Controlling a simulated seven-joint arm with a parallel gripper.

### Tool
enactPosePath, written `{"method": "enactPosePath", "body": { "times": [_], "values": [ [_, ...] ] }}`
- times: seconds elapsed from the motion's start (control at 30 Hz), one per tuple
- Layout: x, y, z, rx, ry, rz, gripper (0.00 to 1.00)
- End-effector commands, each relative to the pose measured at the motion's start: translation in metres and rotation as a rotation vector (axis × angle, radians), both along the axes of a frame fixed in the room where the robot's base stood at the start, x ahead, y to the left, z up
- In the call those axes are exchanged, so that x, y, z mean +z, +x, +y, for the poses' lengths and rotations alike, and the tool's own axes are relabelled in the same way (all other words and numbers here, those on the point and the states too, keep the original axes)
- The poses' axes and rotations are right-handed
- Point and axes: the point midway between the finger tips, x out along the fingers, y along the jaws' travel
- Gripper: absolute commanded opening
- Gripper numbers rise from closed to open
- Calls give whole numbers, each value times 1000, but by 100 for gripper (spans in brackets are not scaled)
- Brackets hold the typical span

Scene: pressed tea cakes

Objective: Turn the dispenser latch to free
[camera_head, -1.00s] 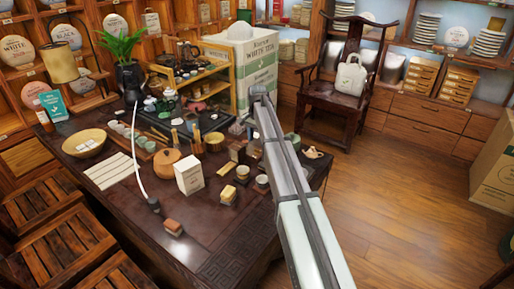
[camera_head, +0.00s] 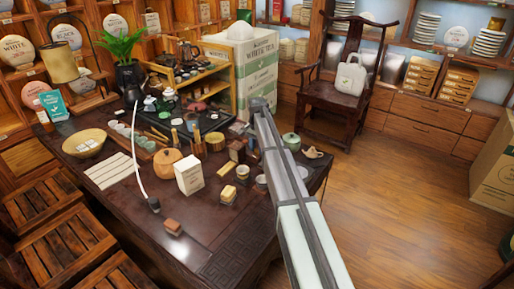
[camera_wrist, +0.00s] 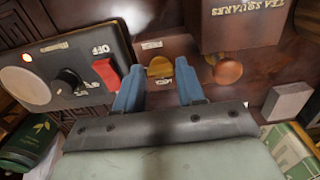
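In the wrist view a brown dispenser box (camera_wrist: 240,22) carries the upside-down words TEA SQUARES. A smaller brown block with a white label (camera_wrist: 152,45) stands beside it, with a yellow half-round piece (camera_wrist: 160,68) at its front that looks like the latch; I cannot tell its setting. A round copper-coloured knob (camera_wrist: 228,71) is to the right. My gripper (camera_wrist: 159,66) is open, its two blue fingers apart, with the yellow piece between the fingertips in the picture. Contact cannot be told. In the head view the gripper is hidden by my arm.
A dark control box (camera_wrist: 70,75) with a red OFF switch, black knob and pale round dial lies just left of the fingers. A grey block (camera_wrist: 287,102) and a green tin (camera_wrist: 30,140) are near. The dark table (camera_head: 215,225) is crowded; its front is clearer.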

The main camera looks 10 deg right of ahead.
Motion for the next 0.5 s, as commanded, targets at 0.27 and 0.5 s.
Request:
{"method": "enactPosePath", "body": {
  "times": [0.27, 0.5],
  "values": [
    [0, 0, 0, 0, 0, 0, 12],
    [0, 0, 0, 23, -1, 1, 1]
  ]
}}
